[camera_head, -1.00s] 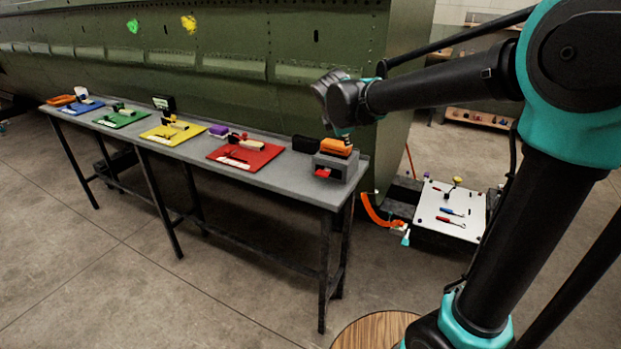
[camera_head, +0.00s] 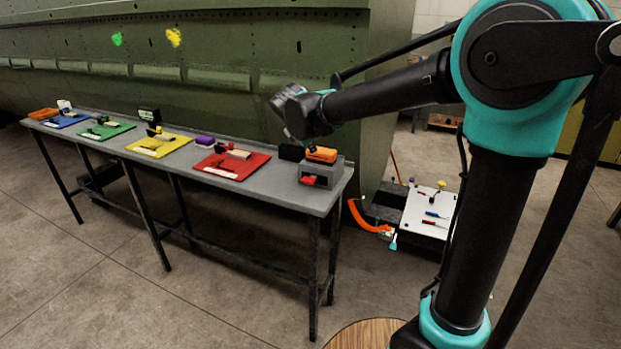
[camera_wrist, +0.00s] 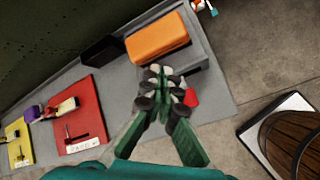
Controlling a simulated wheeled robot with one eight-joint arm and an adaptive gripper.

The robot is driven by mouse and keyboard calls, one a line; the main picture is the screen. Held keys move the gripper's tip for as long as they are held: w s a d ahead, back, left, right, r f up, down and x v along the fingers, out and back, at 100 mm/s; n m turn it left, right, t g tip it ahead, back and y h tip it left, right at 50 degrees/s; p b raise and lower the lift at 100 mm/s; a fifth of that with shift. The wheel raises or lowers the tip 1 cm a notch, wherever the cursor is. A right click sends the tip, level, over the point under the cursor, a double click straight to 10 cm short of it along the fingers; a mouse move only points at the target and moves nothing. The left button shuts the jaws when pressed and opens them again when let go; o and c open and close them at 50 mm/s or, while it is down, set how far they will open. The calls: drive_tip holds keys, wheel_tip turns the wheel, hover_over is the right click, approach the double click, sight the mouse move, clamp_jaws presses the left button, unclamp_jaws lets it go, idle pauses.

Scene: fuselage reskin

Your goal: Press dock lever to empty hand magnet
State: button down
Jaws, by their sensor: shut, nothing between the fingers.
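The dock (camera_head: 325,172) is a grey box at the right end of the bench, also in the wrist view (camera_wrist: 195,55). The orange hand magnet (camera_head: 321,154) rests on top of it; it shows as an orange block in the wrist view (camera_wrist: 158,38). The red lever (camera_head: 309,181) sticks out of the dock's front, and in the wrist view (camera_wrist: 190,97) it shows just right of my fingertips. My gripper (camera_wrist: 162,78) is shut and empty, seen over the dock's front edge. In the head view my wrist hides the fingertips; contact with the lever cannot be told.
The grey bench (camera_head: 270,192) carries red (camera_head: 250,165), yellow (camera_head: 172,144), green and blue mats with small parts. A black box (camera_head: 291,152) stands beside the dock. The green fuselage (camera_head: 230,75) rises behind. A white-topped cart (camera_head: 428,212) stands right, on open floor.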

sight(312, 177)
drive_tip(key=shift+s+a+f, duration=0.1)
drive_tip(key=shift+s+f, duration=0.05)
drive_tip(key=shift+f, duration=1.55)
drive_tip(key=shift+s+f, duration=0.15)
drive_tip(key=shift+f, duration=1.5)
drive_tip(key=shift+f, duration=0.1)
drive_tip(key=shift+f, duration=0.3)
drive_tip(key=shift+s+f, duration=0.1)
drive_tip(key=shift+f, duration=0.8)
drive_tip(key=shift+r, duration=1.35)
drive_tip(key=shift+w+r, duration=0.2)
drive_tip(key=shift+r, duration=1.05)
drive_tip(key=shift+w+r, duration=0.15)
drive_tip(key=shift+r, duration=1.1)
